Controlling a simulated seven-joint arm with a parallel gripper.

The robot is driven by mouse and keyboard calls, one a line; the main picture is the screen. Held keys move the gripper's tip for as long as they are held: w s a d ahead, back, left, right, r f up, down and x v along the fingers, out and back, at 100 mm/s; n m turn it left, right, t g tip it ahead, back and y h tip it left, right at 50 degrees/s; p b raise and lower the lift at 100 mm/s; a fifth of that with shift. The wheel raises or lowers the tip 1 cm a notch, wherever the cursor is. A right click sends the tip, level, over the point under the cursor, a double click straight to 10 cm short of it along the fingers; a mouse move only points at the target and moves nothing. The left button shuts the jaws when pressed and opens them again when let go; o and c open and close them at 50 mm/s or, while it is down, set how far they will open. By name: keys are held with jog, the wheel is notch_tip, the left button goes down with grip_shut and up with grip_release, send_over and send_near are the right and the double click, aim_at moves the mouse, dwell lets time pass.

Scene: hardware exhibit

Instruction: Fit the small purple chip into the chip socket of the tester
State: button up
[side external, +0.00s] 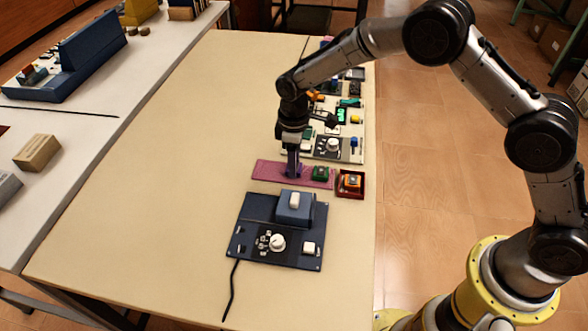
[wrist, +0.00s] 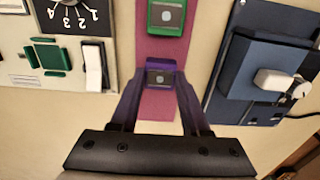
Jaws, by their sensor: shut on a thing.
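The small purple chip (wrist: 160,77) has a dark top with a pale square mark. It sits between the fingertips of my gripper (wrist: 162,88) in the wrist view, over the pink mat (wrist: 158,105). My gripper (side external: 292,172) points down at the left part of the mat in the side view and is shut on the chip. Whether the chip still touches the mat is unclear. A dark blue device (side external: 258,243) stands nearer the side camera, with a raised blue block (side external: 283,209) bearing a white handle, and a knob. I cannot make out an open chip socket on it.
A green chip (side external: 320,173) lies on the mat beside my gripper. An orange block sits in a red tray (side external: 341,190) at the table's right edge. A pale panel (side external: 317,155) with a dial and switches stands behind. The table's left side is clear.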

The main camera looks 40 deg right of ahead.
jog(key=shift+r, duration=3.15)
